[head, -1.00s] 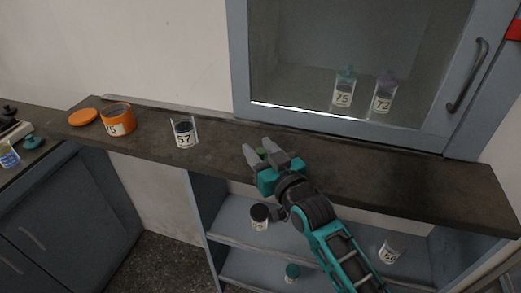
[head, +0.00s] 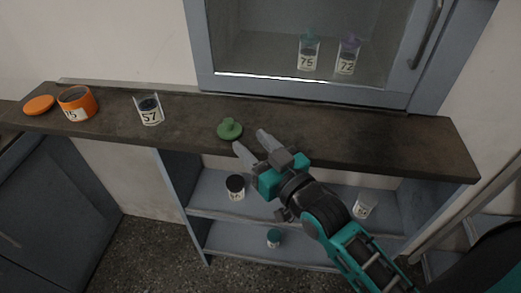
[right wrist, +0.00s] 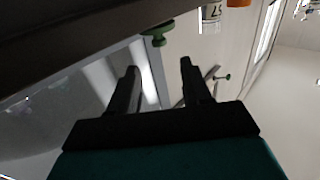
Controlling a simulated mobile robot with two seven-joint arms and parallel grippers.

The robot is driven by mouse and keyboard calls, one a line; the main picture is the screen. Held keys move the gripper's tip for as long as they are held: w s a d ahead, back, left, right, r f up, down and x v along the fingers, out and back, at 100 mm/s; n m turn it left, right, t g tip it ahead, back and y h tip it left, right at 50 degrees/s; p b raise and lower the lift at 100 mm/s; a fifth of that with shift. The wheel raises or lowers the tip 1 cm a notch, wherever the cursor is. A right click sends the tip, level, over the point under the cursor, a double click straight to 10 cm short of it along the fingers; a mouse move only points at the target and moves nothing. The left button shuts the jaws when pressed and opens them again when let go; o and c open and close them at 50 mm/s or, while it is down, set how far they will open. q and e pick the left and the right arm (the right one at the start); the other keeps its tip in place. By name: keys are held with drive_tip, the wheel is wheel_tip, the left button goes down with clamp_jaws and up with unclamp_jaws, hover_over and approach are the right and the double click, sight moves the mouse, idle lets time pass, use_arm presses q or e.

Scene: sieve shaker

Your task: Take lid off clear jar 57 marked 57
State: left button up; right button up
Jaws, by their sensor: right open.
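Clear jar 57 (head: 150,110) stands upright on the dark shelf top, left of centre, with an open top and dark contents. It also shows at the top of the right wrist view (right wrist: 211,13). A green knobbed lid (head: 229,129) lies on the shelf top to the right of the jar, apart from it; it shows in the right wrist view too (right wrist: 157,33). My right gripper (head: 250,140) is open and empty, just in front and to the right of the green lid, not around it. My left gripper is not in view.
An orange jar (head: 77,104) and its orange lid (head: 39,105) are at the shelf top's (head: 385,150) left end. Jars 75 (head: 308,57) and 72 (head: 346,62) stand in the glass-fronted cabinet behind. A dark-lidded jar (head: 235,188) stands below. The right part of the top is clear.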

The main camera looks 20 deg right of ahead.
drive_tip(key=shift+s+d, duration=0.15)
drive_tip(key=shift+s, duration=0.65)
drive_tip(key=s+f+g, duration=0.3)
drive_tip(key=s+f, duration=0.2)
drive_tip(key=f, duration=0.5)
drive_tip(key=s+f+g+h, duration=0.1)
drive_tip(key=s+f+g, duration=0.2)
drive_tip(key=f, duration=0.7)
drive_tip(key=shift+s+d+f+g, duration=0.15)
drive_tip(key=shift+s+f+g, duration=0.2)
drive_tip(key=shift+s, duration=0.7)
drive_tip(key=shift+w+r, duration=0.1)
drive_tip(key=shift+r, duration=0.1)
